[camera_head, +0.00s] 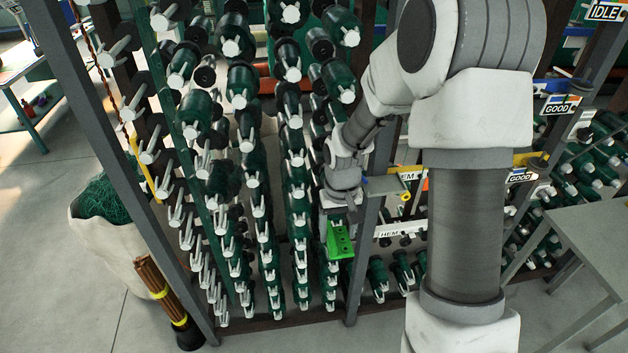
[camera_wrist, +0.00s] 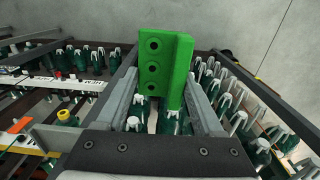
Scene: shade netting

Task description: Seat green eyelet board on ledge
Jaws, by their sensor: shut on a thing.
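The green eyelet board (camera_head: 340,240) is a bright green angled piece with a row of round holes. In the wrist view the board (camera_wrist: 165,68) sits between the two grey fingers of my gripper (camera_wrist: 162,92), with its holed face to the left and a plain face to the right. My gripper (camera_head: 340,214) is shut on it and holds it in front of the spool rack. A small grey ledge (camera_head: 385,185) sticks out on the rack post just right of my gripper; a grey plate, perhaps this ledge, shows at the left of the wrist view (camera_wrist: 58,138). The board is apart from it.
A tall rack of green spools (camera_head: 245,180) with white pegs fills the left and middle. A dark rack post (camera_head: 368,240) stands close right of the board. A white sack of green netting (camera_head: 105,240) and a grey table (camera_head: 590,235) stand at the sides.

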